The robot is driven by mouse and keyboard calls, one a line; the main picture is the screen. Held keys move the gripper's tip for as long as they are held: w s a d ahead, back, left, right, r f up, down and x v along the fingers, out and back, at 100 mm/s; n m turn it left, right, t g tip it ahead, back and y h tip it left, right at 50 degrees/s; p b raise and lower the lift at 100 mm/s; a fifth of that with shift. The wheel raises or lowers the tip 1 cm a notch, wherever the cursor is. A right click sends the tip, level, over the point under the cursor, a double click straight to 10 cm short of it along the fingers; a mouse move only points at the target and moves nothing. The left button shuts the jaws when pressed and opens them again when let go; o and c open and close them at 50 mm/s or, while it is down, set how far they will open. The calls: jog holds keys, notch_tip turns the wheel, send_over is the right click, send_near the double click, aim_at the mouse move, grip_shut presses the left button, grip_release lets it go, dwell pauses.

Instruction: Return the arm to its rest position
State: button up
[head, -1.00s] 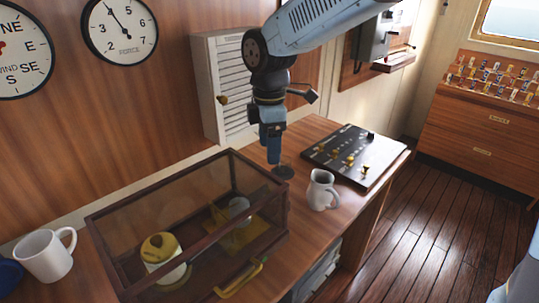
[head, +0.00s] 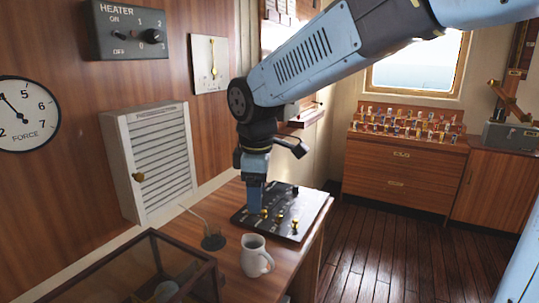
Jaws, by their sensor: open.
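My arm reaches in from the upper right of the head view, a pale blue link with a dark wrist. My gripper (head: 254,207) points down over the desk and holds nothing that I can see. It is open, though the gap between its fingers does not show from this side. In the picture it overlaps the left part of a black panel with brass knobs (head: 283,222). I cannot tell how far above the panel it is.
A glass-sided case (head: 118,268) is at lower left. A louvred cabinet (head: 157,160) is on the wall. The wooden floor (head: 385,245) at right is clear.

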jog(key=s+d+r+m+t, duration=0.1)
jog(key=s+d+m, duration=0.3)
jog(key=d, duration=0.5)
jog(key=s+d+r+m+t, duration=0.1)
jog(key=s+d+m, duration=0.2)
jog(key=d+m, duration=0.4)
jog(key=s+d+r+m+t, duration=0.1)
jog(key=s+d+m, duration=0.3)
jog(key=d, duration=0.6)
jog(key=shift+s+d+m+t, duration=0.3)
jog(key=shift+d+m+t, duration=0.1)
jog(key=shift+m, duration=0.7)
